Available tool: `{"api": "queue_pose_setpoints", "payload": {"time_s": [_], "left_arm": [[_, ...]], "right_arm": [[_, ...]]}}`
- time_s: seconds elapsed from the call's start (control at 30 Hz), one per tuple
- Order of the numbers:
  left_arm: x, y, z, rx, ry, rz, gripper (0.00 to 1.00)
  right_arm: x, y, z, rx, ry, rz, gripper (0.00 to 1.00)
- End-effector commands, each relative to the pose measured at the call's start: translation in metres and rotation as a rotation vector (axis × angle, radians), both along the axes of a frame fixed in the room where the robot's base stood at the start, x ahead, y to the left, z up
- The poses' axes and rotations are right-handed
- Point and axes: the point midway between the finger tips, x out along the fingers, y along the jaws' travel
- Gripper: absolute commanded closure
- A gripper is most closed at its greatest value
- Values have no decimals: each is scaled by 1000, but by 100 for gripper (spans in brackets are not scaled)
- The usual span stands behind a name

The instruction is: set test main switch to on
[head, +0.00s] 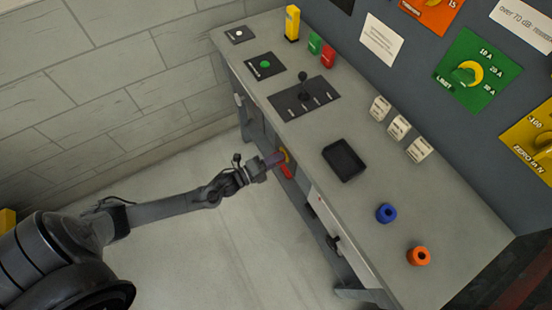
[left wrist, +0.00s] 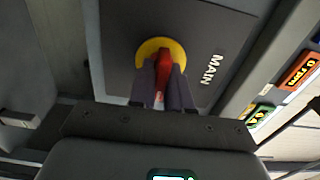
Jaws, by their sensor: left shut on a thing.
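The main switch has a red handle (left wrist: 163,68) on a round yellow base (left wrist: 146,50), set on a dark panel with the word MAIN beside it. My left gripper (left wrist: 162,88) is shut on the red handle, with one finger on each side of it. In the head view my left gripper (head: 277,158) reaches the front face of the bench, where a bit of the yellow base (head: 285,155) and the red handle (head: 286,171) show. The switch's on and off marks cannot be read. My right gripper is in neither view.
The grey bench top (head: 310,140) overhangs the switch. It carries a joystick panel (head: 290,105), a black tray (head: 343,159), a blue ring (head: 386,213) and an orange ring (head: 419,256). The floor (head: 190,235) in front of the bench is clear.

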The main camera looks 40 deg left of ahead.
Motion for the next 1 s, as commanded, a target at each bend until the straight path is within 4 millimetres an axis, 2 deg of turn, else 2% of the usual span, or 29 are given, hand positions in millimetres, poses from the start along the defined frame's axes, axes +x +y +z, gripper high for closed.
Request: {"api": "queue_pose_setpoints", "payload": {"time_s": [0.43, 0.47, 0.57, 0.87, 1.0], "left_arm": [[0, 0, 0, 8, -4, 0, 100], [0, 0, 0, 8, -4, 0, 78], [0, 0, 0, 8, -3, 0, 63], [-1, 0, 0, 8, -3, 0, 62], [-8, 3, 0, 8, -1, 0, 62]], "right_arm": [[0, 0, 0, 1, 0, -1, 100], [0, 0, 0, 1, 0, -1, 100], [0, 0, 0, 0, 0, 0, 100], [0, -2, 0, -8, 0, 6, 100], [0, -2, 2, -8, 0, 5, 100]]}}
